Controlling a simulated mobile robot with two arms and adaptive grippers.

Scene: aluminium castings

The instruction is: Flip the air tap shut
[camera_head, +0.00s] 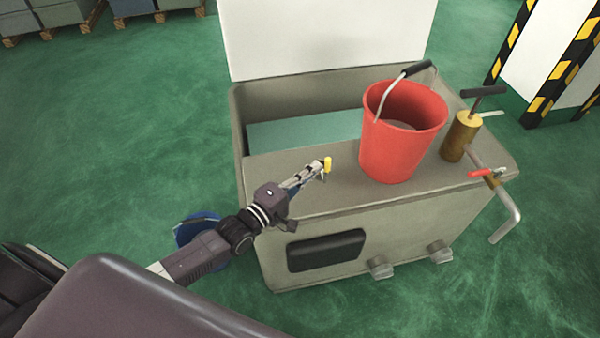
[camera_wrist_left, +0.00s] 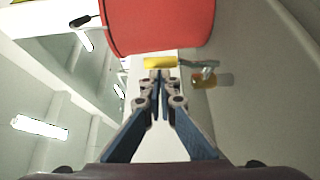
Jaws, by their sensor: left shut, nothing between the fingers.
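A small tap with a yellow handle (camera_head: 327,164) sits at the front edge of the grey box's top. In the left wrist view its yellow handle (camera_wrist_left: 160,62) lies crosswise, with a metal lever and a brass body (camera_wrist_left: 205,80) to its right. My left gripper (camera_head: 318,168) is shut and empty, its tips right at the yellow handle. In the left wrist view the closed fingertips (camera_wrist_left: 158,76) point at the handle; I cannot tell whether they touch it. A second tap with a red handle (camera_head: 481,173) is on the pipe at the right. My right gripper is not in view.
A red bucket (camera_head: 392,150) with a raised wire handle stands on the grey box (camera_head: 300,230), just right of the tap. A brass pump (camera_head: 462,135) and bent pipe are farther right. A blue round object (camera_head: 198,230) is on the floor behind my left arm.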

